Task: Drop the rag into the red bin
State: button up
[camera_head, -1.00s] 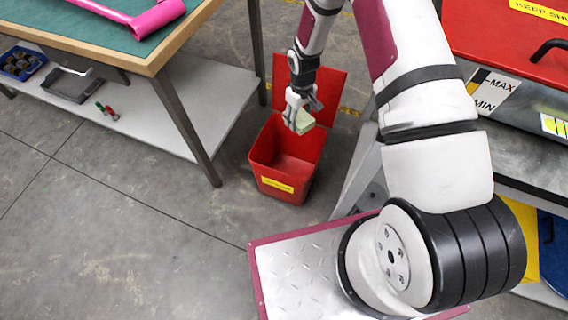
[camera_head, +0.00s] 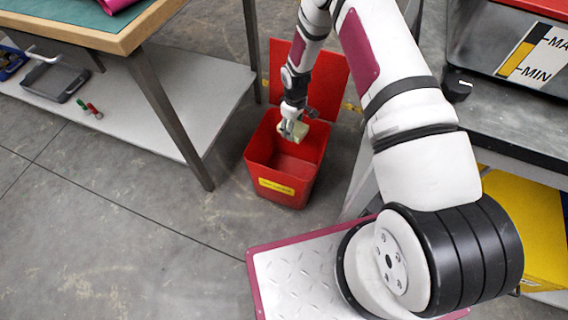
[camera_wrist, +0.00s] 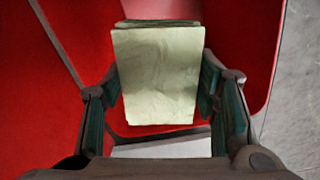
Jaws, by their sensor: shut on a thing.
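The rag (camera_head: 300,131) is a pale yellow-green folded block. My gripper (camera_head: 293,130) is shut on it and holds it over the open mouth of the red bin (camera_head: 272,166). In the wrist view the rag (camera_wrist: 157,75) sits between the two fingers of my gripper (camera_wrist: 160,100), with the red inside of the bin (camera_wrist: 240,40) behind it. The bin stands on the floor with its lid (camera_head: 325,75) raised at the back and a yellow label on its front. How far the rag is above or below the rim is hard to tell.
A green-topped workbench (camera_head: 130,35) with a metal leg and lower shelf (camera_head: 190,90) stands left of the bin. A grey tray (camera_head: 58,82) lies on that shelf. A metal bench (camera_head: 500,120) stands at the right. The floor in front of the bin is clear.

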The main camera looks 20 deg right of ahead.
notch_tip(320, 180, down, 4)
jog(key=shift+f+b, duration=0.25)
jog(key=shift+b, duration=0.7)
jog(key=o, duration=1.4)
jog(key=shift+r, duration=0.1)
notch_tip(320, 180, up, 12)
jog(key=shift+f, duration=0.1)
